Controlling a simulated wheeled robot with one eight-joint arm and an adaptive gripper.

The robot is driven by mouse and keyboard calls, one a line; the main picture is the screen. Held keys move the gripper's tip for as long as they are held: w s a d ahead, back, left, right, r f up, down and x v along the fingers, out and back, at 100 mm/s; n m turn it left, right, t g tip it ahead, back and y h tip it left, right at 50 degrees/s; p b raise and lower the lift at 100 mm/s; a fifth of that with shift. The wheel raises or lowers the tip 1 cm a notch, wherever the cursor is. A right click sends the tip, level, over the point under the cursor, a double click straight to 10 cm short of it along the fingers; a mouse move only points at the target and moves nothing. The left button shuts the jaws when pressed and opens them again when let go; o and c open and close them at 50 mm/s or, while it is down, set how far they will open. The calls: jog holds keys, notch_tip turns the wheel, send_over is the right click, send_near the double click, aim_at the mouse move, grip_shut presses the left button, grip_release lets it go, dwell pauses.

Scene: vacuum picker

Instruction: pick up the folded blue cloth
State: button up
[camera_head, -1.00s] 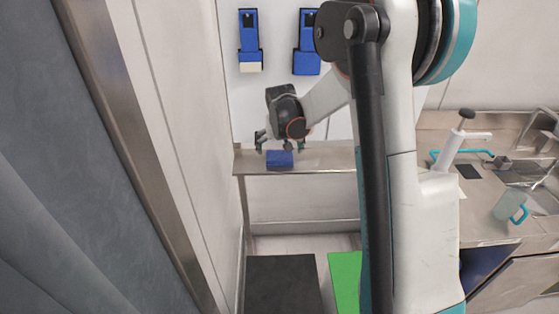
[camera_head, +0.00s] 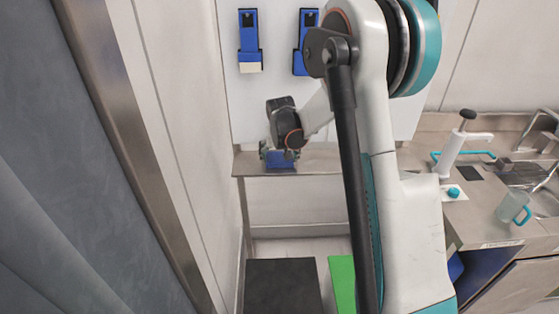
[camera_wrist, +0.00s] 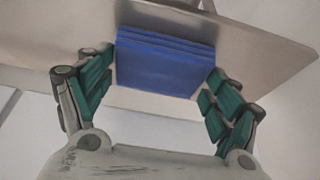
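The folded blue cloth (camera_head: 281,160) lies on a narrow steel shelf (camera_head: 325,162) against the back wall. In the wrist view the cloth (camera_wrist: 165,62) shows as a layered blue block on the shelf (camera_wrist: 262,45). My gripper (camera_head: 279,153) is at the cloth in the head view. In the wrist view my gripper (camera_wrist: 155,92) is open, with its green-padded fingers on either side of the cloth's near part. The left finger is very close to the cloth's left edge and the right finger is near its right edge; I cannot tell whether they touch it.
Two blue holders (camera_head: 250,42) hang on the white wall panel above the shelf. A sink counter (camera_head: 480,210) with a white dispenser (camera_head: 462,145) and a clear mug (camera_head: 513,208) stands at right. A dark mat (camera_head: 283,286) and a green mat (camera_head: 342,283) lie on the floor.

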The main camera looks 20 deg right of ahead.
aim_at(280, 158)
jog(key=shift+r, duration=0.15)
notch_tip(280, 158, up, 20)
jog(key=p, duration=0.4)
dwell(0.4)
